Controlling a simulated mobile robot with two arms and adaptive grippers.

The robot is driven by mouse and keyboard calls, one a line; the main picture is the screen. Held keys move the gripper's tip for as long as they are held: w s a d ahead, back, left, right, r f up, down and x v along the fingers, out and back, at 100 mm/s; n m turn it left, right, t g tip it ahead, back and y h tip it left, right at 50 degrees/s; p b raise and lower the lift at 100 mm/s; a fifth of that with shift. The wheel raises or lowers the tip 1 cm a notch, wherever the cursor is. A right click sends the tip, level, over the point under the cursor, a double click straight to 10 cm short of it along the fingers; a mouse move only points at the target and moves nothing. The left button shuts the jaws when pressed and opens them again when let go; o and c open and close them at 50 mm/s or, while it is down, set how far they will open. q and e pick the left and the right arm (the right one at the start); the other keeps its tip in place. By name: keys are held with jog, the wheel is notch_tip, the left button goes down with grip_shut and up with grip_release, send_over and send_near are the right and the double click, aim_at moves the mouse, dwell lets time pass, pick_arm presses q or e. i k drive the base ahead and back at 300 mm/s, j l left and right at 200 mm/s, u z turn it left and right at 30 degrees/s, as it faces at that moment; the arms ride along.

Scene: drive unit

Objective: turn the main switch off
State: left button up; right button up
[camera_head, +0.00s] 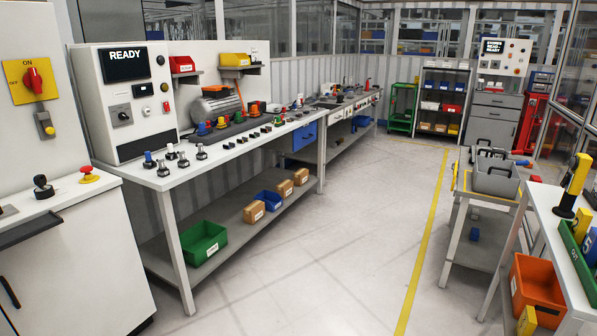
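The main switch (34,80) is a red rotary handle on a yellow plate (18,93), on a pale cabinet at the far left. The plate reads ON at the top and OFF at the left. The handle looks roughly upright, pointing towards ON, though its exact angle is hard to tell. Neither of my grippers shows in the head view, and nothing visible touches the switch.
Below the switch is a grey box with a yellow button (46,126). A black knob (43,186) and a red mushroom button (89,175) stand on the cabinet's ledge. A workbench (165,180) adjoins on the right. The floor (345,225) in the middle is clear.

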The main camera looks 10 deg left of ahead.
aim_at(32, 80)
jog(key=i+u, duration=0.3)
jog(key=u, duration=0.15)
jog(key=i+u, duration=0.4)
jog(key=i+l+u, duration=0.2)
jog(key=u, duration=0.25)
jog(key=i+l+u, duration=0.25)
jog(key=u, duration=0.15)
